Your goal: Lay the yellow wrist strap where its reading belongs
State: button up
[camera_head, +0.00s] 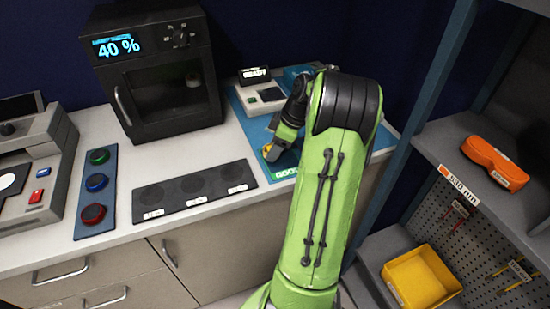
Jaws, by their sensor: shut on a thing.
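My gripper (279,144) is at the right part of the counter, its jaws pointing down and left. It is shut on a small yellow thing (267,150), likely the yellow wrist strap, mostly hidden by the jaws. It is over a blue mat (256,137); I cannot tell whether the strap touches the mat. A green label reading "GOOD" (285,173) lies at the mat's front edge, just below the gripper. A tester (262,99) with a small dark display that seems to read "READY" stands at the mat's back. My arm hides the mat's right part.
A dark cabinet (160,90) showing "40 %" stands at the back. A black three-place tray (193,192) and a blue strip (83,211) with coloured round pieces lie left of the mat. Shelves at right hold an orange case (495,162) and yellow bin (418,280).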

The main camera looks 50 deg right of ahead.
jog(key=shift+f+b, duration=0.3)
jog(key=shift+f, duration=1.25)
jog(key=o, duration=1.1)
jog(key=p+v, duration=0.4)
jog(key=v, duration=0.9)
jog(key=w+a+r+m+h, duration=0.1)
jog(key=w+a+r, duration=0.1)
jog(key=a, duration=0.6)
jog(key=w+a+r, duration=0.1)
jog(key=a+r, duration=0.2)
jog(key=a, duration=0.5)
jog(key=w+a+r+m+h, duration=0.1)
jog(key=w+a+r, duration=0.1)
jog(key=a, duration=0.6)
jog(key=s+a+m, duration=0.1)
jog(key=s+a, duration=0.2)
jog(key=s, duration=0.1)
jog(key=s+a+f+m+t, duration=0.1)
jog(key=s+a, duration=0.3)
jog(key=s+a+m, duration=0.1)
jog(key=s+a, duration=0.3)
jog(key=s, duration=0.1)
jog(key=shift+f, duration=0.3)
jog(key=shift+r, duration=0.1)
